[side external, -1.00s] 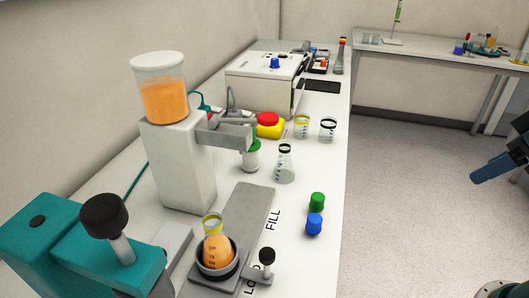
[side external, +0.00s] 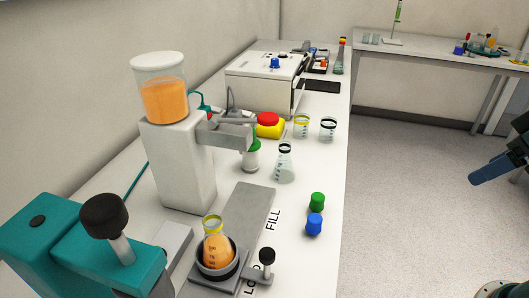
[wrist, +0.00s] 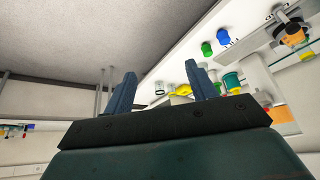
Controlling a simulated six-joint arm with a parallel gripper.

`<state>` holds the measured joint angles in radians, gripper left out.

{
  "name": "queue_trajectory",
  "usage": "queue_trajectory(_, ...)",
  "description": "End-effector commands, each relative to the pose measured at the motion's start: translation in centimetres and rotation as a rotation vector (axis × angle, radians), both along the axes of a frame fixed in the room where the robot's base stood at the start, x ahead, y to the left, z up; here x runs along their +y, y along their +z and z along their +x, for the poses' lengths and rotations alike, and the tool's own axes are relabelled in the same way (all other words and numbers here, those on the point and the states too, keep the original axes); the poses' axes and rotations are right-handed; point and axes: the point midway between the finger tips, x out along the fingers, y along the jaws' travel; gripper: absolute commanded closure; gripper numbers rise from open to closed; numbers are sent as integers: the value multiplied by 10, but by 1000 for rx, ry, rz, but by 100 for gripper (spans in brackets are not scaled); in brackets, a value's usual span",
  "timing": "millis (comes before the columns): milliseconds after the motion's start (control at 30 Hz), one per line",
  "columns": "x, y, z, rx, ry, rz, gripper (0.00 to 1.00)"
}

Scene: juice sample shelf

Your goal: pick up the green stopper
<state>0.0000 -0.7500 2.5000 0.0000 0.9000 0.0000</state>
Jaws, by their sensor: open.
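The green stopper (side external: 317,201) stands on the white bench near its right edge, just behind the blue stopper (side external: 314,224). In the wrist view the green stopper (wrist: 207,48) sits to the left of the blue stopper (wrist: 223,37), beyond my right finger. My gripper (wrist: 163,92) is open and empty, its two blue fingers spread apart. It is off the bench and well away from the stopper.
An orange-filled flask (side external: 217,252) sits in a dark holder at the front. An empty flask (side external: 285,165) and two beakers, one yellow-rimmed (side external: 302,126) and one black-rimmed (side external: 328,129), stand farther back. The dispenser (side external: 180,160) rises to the left. Bare bench surrounds the two stoppers.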

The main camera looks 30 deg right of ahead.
Motion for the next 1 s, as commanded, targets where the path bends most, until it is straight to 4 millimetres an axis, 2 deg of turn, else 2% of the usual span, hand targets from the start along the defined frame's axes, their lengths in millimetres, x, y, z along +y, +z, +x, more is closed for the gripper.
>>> queue_trajectory(267,1,2,4,8,-11,9,43)
queue_trajectory(467,6,9,21,49,-64,48,43)
queue_trajectory(733,22,18,65,141,-199,124,43)
queue_trajectory(1000,46,16,113,238,-356,183,43)
